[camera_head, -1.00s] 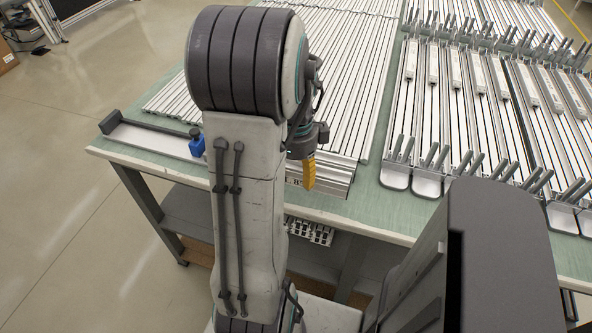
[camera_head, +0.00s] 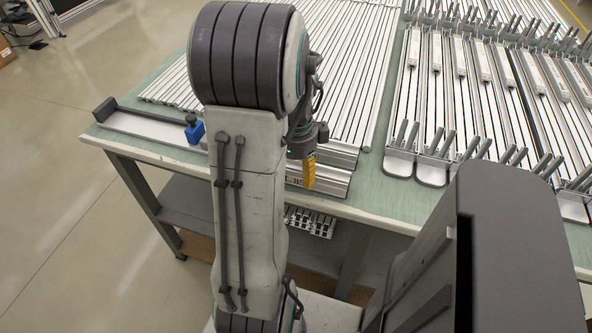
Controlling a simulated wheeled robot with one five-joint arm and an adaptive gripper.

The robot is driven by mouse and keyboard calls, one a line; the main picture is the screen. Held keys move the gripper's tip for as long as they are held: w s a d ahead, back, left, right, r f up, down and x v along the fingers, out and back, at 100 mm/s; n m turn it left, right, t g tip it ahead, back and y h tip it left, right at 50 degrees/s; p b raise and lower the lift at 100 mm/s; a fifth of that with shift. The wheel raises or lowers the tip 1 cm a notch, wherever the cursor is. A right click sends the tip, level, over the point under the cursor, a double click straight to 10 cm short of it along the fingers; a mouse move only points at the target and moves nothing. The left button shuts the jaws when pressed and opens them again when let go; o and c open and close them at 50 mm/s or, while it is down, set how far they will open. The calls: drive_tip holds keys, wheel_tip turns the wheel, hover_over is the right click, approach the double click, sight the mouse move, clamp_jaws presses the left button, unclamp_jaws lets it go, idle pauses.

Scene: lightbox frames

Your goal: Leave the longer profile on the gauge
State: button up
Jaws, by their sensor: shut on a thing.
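My gripper (camera_head: 309,172) is mostly hidden behind my arm. Only a yellow finger shows, at the front edge of the table. It is shut on a silver profile (camera_head: 331,185), whose right end sticks out to the right of the finger. The rest of that profile is hidden by my arm. Another silver profile (camera_head: 344,157) lies just behind it on the table. The gauge (camera_head: 150,127) is a long pale rail at the table's left front, with a black end stop (camera_head: 104,109) and a blue block (camera_head: 194,131). Its right part is hidden. I cannot tell which profile is longer.
Many long silver profiles (camera_head: 352,70) cover the green table (camera_head: 378,190) behind. On the right stand several rail fixtures (camera_head: 432,170) with upright grey prongs. A lower shelf (camera_head: 200,205) hangs under the table.

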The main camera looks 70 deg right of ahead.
drive_tip(key=o, duration=1.3)
drive_tip(key=shift+r, duration=0.1)
